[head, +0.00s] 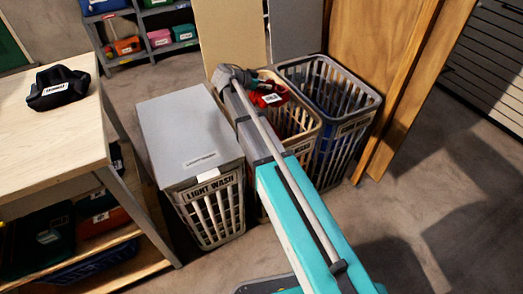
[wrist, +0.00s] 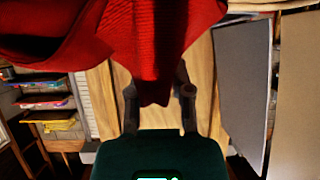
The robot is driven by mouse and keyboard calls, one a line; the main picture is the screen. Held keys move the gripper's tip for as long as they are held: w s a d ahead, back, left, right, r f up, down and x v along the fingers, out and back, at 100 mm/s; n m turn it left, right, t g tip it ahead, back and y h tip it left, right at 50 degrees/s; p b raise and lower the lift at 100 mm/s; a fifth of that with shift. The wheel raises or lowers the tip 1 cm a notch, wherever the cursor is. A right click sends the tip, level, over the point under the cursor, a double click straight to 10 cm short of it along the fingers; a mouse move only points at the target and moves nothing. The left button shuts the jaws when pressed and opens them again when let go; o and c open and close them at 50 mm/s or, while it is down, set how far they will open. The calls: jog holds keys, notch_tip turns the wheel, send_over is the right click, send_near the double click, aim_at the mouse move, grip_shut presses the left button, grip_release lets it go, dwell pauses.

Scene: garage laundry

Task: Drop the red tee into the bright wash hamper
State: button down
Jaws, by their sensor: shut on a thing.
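The red tee (head: 271,96) hangs from my gripper over the open middle hamper (head: 309,128) in the head view, with a white tag showing. In the wrist view the red tee (wrist: 110,35) fills the top, and a fold of it lies between the fingers of my gripper (wrist: 158,92), which is shut on it. The middle hamper has tan slatted walls; my arm covers much of it and its label is not readable. I cannot tell whether the cloth touches the hamper's rim.
A grey-lidded hamper marked LIGHT WASH (head: 190,125) stands left, closed. An open grey hamper (head: 350,125) with blue inside stands right. A workbench (head: 50,150) on the left bears a dark folded cloth (head: 58,88). Wooden boards (head: 375,60) lean behind the right hamper. Floor at right is clear.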

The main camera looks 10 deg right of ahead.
jog(key=shift+f+b, duration=0.9)
jog(key=shift+f, duration=0.3)
jog(key=shift+c, duration=2.2)
grip_release()
jog(key=shift+w, duration=0.15)
jog(key=shift+r, duration=0.1)
